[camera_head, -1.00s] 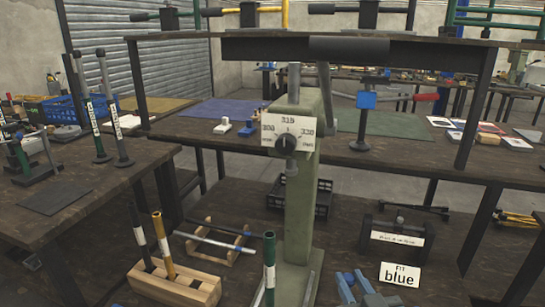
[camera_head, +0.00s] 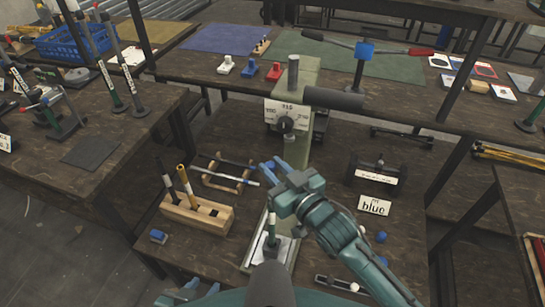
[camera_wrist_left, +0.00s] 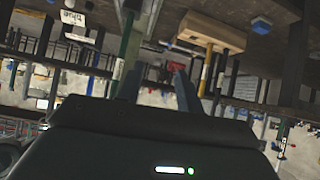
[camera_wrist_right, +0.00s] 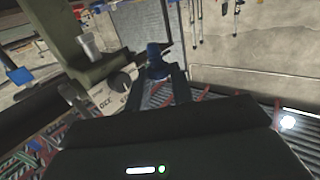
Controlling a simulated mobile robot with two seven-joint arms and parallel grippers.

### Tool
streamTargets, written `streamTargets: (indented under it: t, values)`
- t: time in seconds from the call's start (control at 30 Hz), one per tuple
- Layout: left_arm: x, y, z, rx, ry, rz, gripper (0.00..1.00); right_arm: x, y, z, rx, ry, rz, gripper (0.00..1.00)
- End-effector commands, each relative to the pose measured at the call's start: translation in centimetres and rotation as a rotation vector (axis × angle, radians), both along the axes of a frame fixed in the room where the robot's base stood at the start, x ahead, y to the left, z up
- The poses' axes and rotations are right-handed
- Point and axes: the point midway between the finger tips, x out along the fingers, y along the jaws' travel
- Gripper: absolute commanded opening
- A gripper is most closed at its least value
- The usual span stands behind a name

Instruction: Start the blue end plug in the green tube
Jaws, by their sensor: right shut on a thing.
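The green tube (camera_head: 272,230) with a white label stands upright on the base of the rivet press. It also shows in the left wrist view (camera_wrist_left: 130,47). My right gripper (camera_head: 273,172) is above the tube's top and apart from it, beside the press column. It is shut on the blue end plug (camera_wrist_right: 155,62), seen between its fingertips in the right wrist view. My left gripper (camera_head: 178,293) is low at the front, left of the tube. Its fingers (camera_wrist_left: 158,80) stand apart with nothing between them. The tube's lower part is partly hidden by my own body.
The press column (camera_head: 296,130) stands close behind the tube. A wooden block (camera_head: 205,212) holding a black and a yellow tube is to the left. A blue block (camera_head: 158,237) lies at front left.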

Motion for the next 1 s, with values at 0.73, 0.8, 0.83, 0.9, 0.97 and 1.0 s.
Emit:
streamTargets:
  t: [0.73, 0.8, 0.83, 0.9, 0.97, 1.0]
  values:
    - [0.1, -0.2, -0.6, -0.002, -0.008, -0.006, 0.36, -0.1, -0.1, -1.6, -0.002, 0.001, -0.051, 0.02]
    - [0.2, -0.3, -0.9, -0.005, -0.012, -0.007, 0.36, -0.1, -0.1, -2.3, -0.002, 0.002, -0.051, 0.02]
    - [0.3, -0.4, -1.0, -0.006, -0.014, -0.008, 0.36, -0.1, -0.1, -2.7, -0.002, 0.002, -0.051, 0.02]
    - [0.4, -0.5, -1.1, -0.01, -0.022, -0.008, 0.36, -0.1, -0.1, -3.4, -0.002, 0.002, -0.051, 0.02]
    - [0.5, -0.6, -1.0, -0.016, -0.033, -0.01, 0.36, -0.1, -0.1, -4.0, -0.001, 0.001, -0.05, 0.02]
    - [0.6, -0.8, -1.0, -0.018, -0.039, -0.013, 0.36, -0.1, -0.1, -4.3, -0.001, 0.001, -0.05, 0.02]
